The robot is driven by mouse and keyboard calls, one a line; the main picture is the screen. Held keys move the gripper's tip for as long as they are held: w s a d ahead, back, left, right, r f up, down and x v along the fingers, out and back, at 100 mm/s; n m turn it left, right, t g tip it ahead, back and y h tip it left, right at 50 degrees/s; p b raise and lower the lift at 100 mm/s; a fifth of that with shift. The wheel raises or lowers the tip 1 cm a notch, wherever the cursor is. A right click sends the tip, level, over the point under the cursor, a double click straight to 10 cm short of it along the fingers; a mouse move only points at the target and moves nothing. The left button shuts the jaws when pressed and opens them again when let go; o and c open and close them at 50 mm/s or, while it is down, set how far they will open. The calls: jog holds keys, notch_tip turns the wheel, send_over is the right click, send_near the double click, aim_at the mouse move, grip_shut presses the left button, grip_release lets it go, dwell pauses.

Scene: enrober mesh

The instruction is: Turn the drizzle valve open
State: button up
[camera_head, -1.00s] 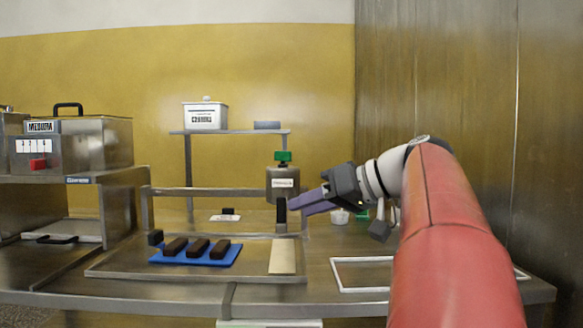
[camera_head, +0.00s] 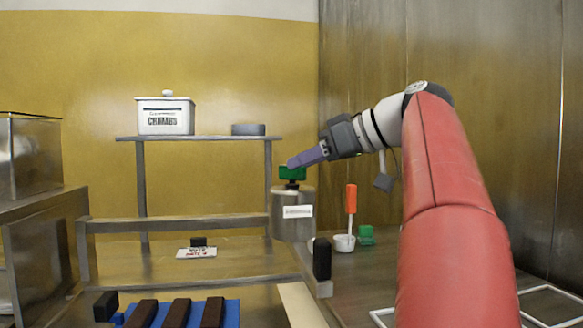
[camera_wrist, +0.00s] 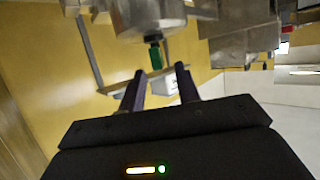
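The drizzle valve is a green handle (camera_head: 292,174) on top of a steel pot (camera_head: 284,226) with a white label. It also shows in the wrist view (camera_wrist: 156,58), below the upside-down pot (camera_wrist: 145,15). My gripper (camera_head: 291,163) reaches in from the right, with its purple fingers at the green handle's upper edge. In the wrist view my gripper (camera_wrist: 160,70) has its two fingers apart, and the handle appears between and just beyond the tips. Whether a finger touches it I cannot tell.
A shelf (camera_head: 200,138) behind carries a white crumbs box (camera_head: 165,116) and a grey block (camera_head: 248,129). A white cup (camera_head: 344,243) with an orange-handled tool stands right of the pot. Dark bars lie on a blue mat (camera_head: 230,312) in front.

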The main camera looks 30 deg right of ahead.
aim_at(292, 177)
jog(key=shift+x, duration=1.8)
grip_shut()
